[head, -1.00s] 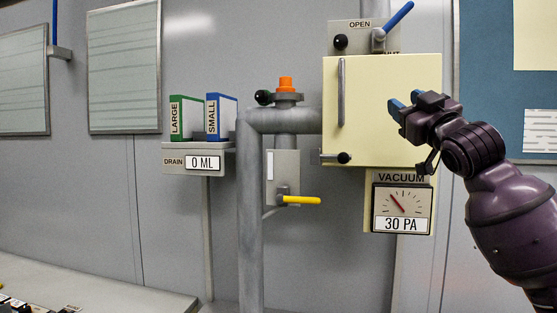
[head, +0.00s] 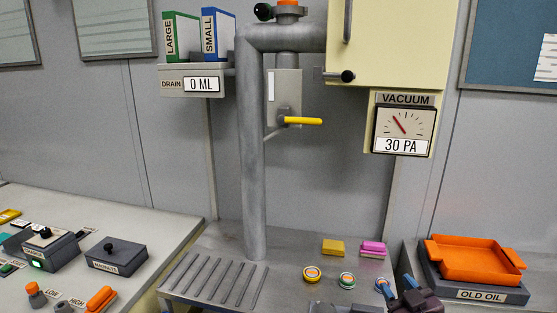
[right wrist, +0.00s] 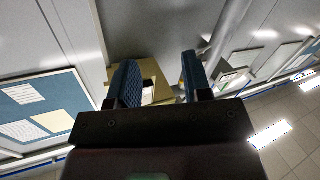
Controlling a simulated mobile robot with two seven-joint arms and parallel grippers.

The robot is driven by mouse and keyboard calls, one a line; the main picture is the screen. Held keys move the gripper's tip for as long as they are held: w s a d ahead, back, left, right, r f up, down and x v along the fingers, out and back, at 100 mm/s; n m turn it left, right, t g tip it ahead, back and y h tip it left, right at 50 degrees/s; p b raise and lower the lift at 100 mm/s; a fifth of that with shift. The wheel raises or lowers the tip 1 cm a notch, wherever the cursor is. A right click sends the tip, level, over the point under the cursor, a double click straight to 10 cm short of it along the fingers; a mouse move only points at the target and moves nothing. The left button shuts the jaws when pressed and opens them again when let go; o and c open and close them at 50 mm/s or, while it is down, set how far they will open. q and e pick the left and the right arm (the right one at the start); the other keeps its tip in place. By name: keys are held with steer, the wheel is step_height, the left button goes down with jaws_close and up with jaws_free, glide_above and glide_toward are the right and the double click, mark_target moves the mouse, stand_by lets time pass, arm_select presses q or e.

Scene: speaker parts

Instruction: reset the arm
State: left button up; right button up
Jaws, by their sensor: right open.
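My right gripper (head: 397,284) is at the bottom edge of the head view, right of centre, with its blue fingertips pointing up in the picture. In the right wrist view its two blue-padded fingers (right wrist: 160,75) stand apart with nothing between them. Most of the right arm is cut off by the bottom edge of the head view. My left gripper is in neither view.
Round buttons (head: 312,274) and a grey bench (head: 225,245) lie left of the gripper. An orange tray (head: 472,262) on the OLD OIL stand is to its right. A vertical pipe (head: 250,150), yellow-handled valve (head: 303,121), vacuum gauge (head: 404,130) and cream cabinet (head: 392,45) are behind.

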steer(key=s+d+f+m+g+h, duration=0.1)
steer(key=s+f+g, duration=0.4)
steer(key=s+f, duration=1.6)
steer(key=s+m+h, duration=0.1)
steer(key=s+m, duration=0.1)
steer(key=s, duration=0.1)
steer(key=shift+d+f+m+g, duration=0.35)
steer(key=shift+m+g, duration=0.05)
